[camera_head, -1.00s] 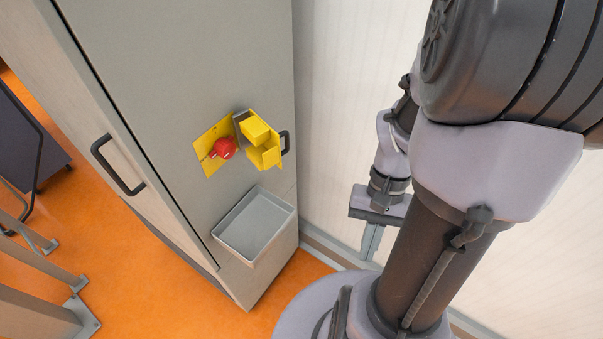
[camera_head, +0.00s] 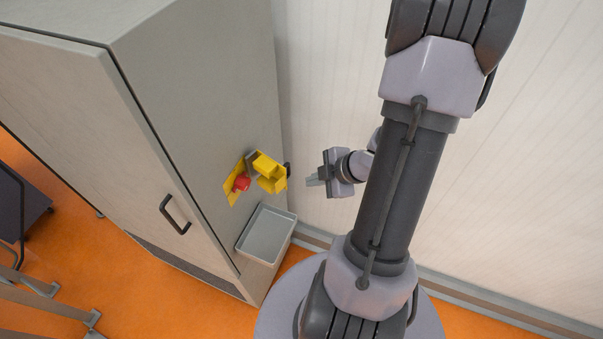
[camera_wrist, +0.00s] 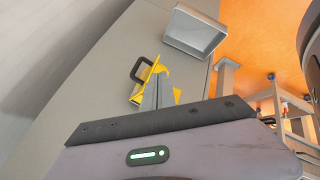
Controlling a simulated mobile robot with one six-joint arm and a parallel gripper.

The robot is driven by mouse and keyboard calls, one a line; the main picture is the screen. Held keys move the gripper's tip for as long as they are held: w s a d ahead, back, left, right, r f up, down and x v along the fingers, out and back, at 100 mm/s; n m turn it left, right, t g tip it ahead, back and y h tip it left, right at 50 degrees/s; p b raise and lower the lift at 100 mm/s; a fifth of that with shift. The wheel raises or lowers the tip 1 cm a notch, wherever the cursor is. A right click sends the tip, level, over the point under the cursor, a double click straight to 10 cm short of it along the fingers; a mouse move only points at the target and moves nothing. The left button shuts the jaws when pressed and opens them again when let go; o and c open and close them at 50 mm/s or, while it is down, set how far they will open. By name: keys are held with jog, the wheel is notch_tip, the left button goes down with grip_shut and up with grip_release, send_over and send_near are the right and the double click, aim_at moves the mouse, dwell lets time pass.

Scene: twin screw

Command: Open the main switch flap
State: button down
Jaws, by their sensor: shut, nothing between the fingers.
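The yellow main switch flap (camera_head: 268,171) stands swung out from the grey cabinet front, to the right of its yellow plate (camera_head: 231,195). The red switch knob (camera_head: 242,182) on that plate is uncovered. My gripper (camera_head: 311,180) is shut and empty, to the right of the flap with a small gap in the head view. In the wrist view my shut fingers (camera_wrist: 157,92) overlap part of the yellow flap (camera_wrist: 149,82) and hide some of it. Whether they touch it cannot be told there. The red knob is not visible in the wrist view.
A grey open tray (camera_head: 267,235) is fixed to the cabinet below the switch. A dark handle (camera_head: 174,214) is on the cabinet's left side. A pale wall (camera_head: 330,80) stands behind my arm. Grey rails (camera_head: 45,296) stand at the lower left on the orange floor.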

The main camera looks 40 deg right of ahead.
aim_at(272, 170)
jog(key=w+f, duration=0.6)
jog(key=w, duration=0.2)
jog(key=shift+w+d+f, duration=0.2)
jog(key=shift+w+d, duration=0.1)
jog(key=shift+d, duration=0.1)
